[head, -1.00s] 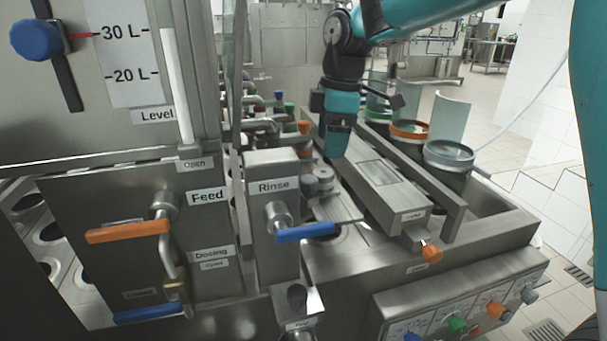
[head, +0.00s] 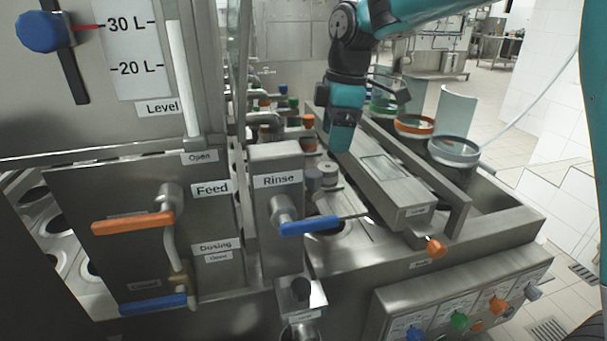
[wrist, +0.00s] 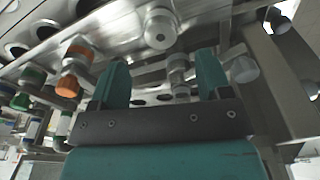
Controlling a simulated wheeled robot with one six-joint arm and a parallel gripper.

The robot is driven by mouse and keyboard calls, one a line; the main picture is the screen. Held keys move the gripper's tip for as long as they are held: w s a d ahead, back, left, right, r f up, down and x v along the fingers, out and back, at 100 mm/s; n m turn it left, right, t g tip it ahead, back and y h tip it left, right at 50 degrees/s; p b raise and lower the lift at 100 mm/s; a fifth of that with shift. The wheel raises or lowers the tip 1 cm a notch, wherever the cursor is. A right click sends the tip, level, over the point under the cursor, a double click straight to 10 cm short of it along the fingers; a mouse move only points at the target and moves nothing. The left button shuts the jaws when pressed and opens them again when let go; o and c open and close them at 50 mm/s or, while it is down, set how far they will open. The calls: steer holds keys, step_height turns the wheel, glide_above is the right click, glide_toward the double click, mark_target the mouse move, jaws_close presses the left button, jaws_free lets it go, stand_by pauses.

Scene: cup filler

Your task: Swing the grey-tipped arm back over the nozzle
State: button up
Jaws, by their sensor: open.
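My gripper (head: 341,145) hangs over the filler's rear row of pipe arms, fingers pointing down. In the wrist view my gripper (wrist: 162,70) shows two teal fingers spread apart, with nothing held between them. The grey-tipped arm's grey cap (wrist: 243,69) is just to the right of the right finger, apart or barely clear of it; I cannot tell which. A short metal arm with a round joint (wrist: 178,65) lies between and beyond the fingers. In the head view, grey cylinders (head: 328,174) stand behind the Rinse block. Which outlet is the nozzle is unclear.
An orange-tipped arm (wrist: 72,72) and a green-tipped one (wrist: 30,78) stand left in the wrist view. A round metal knob (wrist: 158,29) is ahead. The Rinse block (head: 278,210) with its blue handle (head: 310,226) and a long steel channel (head: 385,180) flank my gripper.

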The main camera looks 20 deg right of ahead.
mark_target(313, 172)
steer(key=shift+r, duration=0.15)
steer(key=shift+c, duration=1.3)
steer(key=s+a+r+n+g+y+p, duration=0.2)
steer(key=s+a+r+n+p, duration=0.25)
steer(key=s+n+p, duration=0.35)
steer(key=shift+m+y, duration=0.4)
steer(key=shift+m, duration=0.2)
steer(key=p+x, duration=0.2)
steer(key=x, duration=0.4)
steer(key=shift+f+p, duration=0.3)
steer(key=shift+f, duration=0.15)
jaws_close()
